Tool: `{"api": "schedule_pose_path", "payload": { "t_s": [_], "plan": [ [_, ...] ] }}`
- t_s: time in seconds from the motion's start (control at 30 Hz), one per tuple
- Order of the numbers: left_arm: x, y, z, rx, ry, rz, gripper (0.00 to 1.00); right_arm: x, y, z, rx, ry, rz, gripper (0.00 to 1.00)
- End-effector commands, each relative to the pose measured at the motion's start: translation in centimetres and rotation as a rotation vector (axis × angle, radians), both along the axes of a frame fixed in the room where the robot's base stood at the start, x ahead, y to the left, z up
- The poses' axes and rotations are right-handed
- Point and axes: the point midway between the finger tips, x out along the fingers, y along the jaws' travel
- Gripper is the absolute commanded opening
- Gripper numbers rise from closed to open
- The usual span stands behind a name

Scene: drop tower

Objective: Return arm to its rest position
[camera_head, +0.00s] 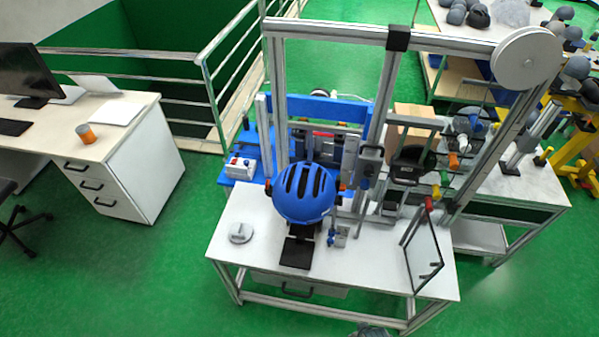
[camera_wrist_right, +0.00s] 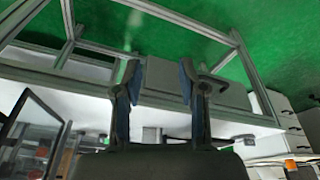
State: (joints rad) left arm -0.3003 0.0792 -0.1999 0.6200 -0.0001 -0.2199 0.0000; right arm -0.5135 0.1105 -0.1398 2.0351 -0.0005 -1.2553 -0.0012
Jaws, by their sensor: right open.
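My right gripper (camera_wrist_right: 161,78) is open in the right wrist view, its two dark fingers apart with nothing between them. The table's underframe, a grey drawer and the floor show beyond the fingers, and that view looks turned over. In the head view a small dark grey part, likely of my right arm or gripper, shows at the bottom edge, in front of the table (camera_head: 345,265). My left gripper is in neither view. A blue helmet (camera_head: 303,192) sits on the drop tower (camera_head: 280,100), above a black plate on the table.
A round grey puck (camera_head: 241,233) lies left of the helmet. A thin black frame (camera_head: 424,255) stands upright at the table's right front. A desk (camera_head: 150,140) with drawers stands at left. Green floor is clear in front of the table and between it and the desk.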

Motion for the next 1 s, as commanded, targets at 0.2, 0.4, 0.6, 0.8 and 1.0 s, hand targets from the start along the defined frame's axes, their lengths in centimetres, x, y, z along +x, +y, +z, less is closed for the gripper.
{"api": "schedule_pose_path", "payload": {
  "t_s": [0.2,0.4,0.6,0.8,1.0],
  "plan": [
    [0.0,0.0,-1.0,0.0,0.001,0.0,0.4,-2.6,-0.2,-12.2,-0.005,0.054,0.007,0.41],
    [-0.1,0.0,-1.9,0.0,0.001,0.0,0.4,-9.5,-1.3,-23.9,-0.011,0.111,0.019,0.41],
    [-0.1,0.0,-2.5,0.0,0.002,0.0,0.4,-17.1,-2.7,-30.1,-0.018,0.151,0.028,0.41],
    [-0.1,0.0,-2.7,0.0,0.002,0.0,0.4,-20.7,-3.4,-31.7,-0.021,0.165,0.034,0.41],
    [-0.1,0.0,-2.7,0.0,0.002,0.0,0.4,-21.0,-3.5,-31.8,-0.02,0.166,0.034,0.41]
  ]
}}
